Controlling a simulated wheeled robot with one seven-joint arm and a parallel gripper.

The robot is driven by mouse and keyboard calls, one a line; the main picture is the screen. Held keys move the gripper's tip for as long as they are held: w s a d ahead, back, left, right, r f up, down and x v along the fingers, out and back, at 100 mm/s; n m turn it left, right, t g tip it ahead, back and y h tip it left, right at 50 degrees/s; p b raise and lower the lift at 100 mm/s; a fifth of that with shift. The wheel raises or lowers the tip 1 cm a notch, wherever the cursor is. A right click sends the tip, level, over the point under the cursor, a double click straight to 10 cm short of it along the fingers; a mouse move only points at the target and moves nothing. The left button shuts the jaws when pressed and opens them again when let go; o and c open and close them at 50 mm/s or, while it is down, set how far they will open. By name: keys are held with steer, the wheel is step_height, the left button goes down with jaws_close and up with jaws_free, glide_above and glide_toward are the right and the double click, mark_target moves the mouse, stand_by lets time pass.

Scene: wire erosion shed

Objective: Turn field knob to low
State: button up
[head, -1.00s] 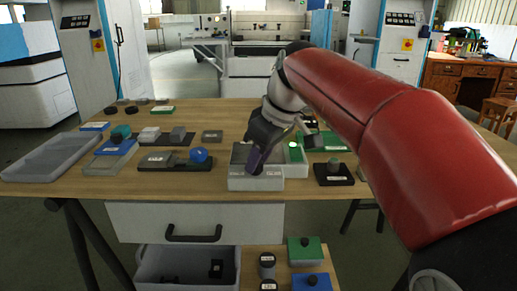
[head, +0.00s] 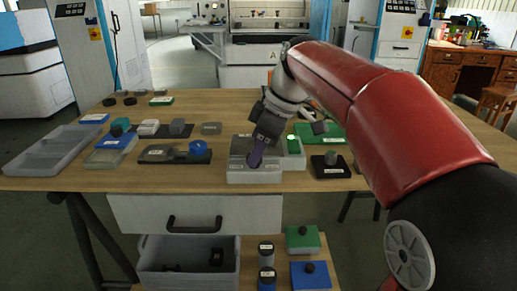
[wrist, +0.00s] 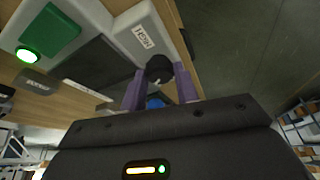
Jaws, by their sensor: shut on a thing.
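My gripper (head: 256,157) reaches down onto a pale grey instrument box (head: 255,178) at the front edge of the bench. In the wrist view its purple fingers (wrist: 160,90) are shut on a small dark round knob (wrist: 158,68), one finger on each side.
A green block with a lit green lamp (head: 293,145) is beside the box. A grey tray (head: 50,155) lies far left.

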steer(key=o, duration=1)
steer(key=shift+c, duration=0.2)
steer(key=p+v, duration=0.1)
steer(key=v, duration=0.6)
steer(key=shift+r, duration=0.35)
steer(key=shift+d, duration=0.1)
